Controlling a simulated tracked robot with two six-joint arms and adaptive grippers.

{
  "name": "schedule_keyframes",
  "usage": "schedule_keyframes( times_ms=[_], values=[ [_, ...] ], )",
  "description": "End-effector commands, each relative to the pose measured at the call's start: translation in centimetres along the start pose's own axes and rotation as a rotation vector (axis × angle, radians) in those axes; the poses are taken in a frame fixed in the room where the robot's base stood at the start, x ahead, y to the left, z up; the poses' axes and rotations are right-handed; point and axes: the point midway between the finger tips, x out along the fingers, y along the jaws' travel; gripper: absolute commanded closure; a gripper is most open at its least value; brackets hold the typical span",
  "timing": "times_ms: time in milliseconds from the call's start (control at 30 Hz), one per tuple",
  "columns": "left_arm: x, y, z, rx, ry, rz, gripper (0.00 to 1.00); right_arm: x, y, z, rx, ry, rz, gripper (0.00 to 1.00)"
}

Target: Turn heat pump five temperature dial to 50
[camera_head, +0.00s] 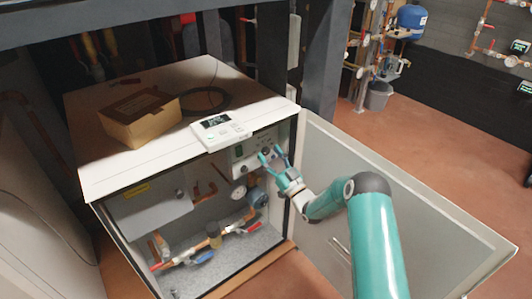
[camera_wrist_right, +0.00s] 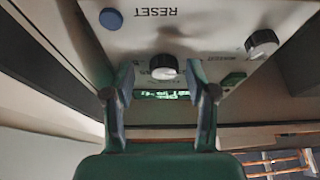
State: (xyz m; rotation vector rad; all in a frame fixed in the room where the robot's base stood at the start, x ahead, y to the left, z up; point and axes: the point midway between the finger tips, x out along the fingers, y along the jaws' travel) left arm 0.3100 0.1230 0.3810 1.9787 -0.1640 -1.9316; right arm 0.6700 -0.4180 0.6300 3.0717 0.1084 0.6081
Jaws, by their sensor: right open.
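The open heat pump cabinet (camera_head: 185,80) stands at the left of the head view, with a control panel (camera_head: 240,152) inside its upper right. My right gripper (camera_head: 271,158) is open in front of that panel. In the right wrist view the panel (camera_wrist_right: 205,20) appears upside down. One white-faced dial (camera_wrist_right: 164,68) sits between the open fingertips of my right gripper (camera_wrist_right: 160,84), with a gap on both sides. A second dial (camera_wrist_right: 262,43) is to its right. The dials' labels are too blurred or covered to read. My left gripper is not in view.
The cabinet door (camera_head: 400,190) stands open beside my right arm. A cardboard box (camera_head: 142,118) and a white controller (camera_head: 220,130) sit on top.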

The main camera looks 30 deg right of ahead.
Motion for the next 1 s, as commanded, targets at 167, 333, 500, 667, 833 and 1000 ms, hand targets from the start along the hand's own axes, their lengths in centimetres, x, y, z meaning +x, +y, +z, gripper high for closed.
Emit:
schedule_keyframes(
  times_ms=[167,333,500,667,833,1000],
  values=[
    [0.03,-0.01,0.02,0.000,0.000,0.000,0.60,0.34,-0.52,0.14,0.004,0.001,-0.008,0.47],
    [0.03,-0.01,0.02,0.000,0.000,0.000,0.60,0.49,-0.70,0.20,0.005,0.001,-0.011,0.75],
    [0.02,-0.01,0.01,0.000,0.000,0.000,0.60,0.54,-0.77,0.21,0.005,0.001,-0.012,1.00],
    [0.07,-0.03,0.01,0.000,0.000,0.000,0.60,0.51,-0.44,0.18,0.008,0.001,-0.007,1.00],
    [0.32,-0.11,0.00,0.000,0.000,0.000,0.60,0.49,-0.62,0.22,0.037,0.001,0.006,1.00],
    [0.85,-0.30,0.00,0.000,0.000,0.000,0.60,0.46,-0.71,0.30,0.107,0.001,0.034,1.00]
  ],
)
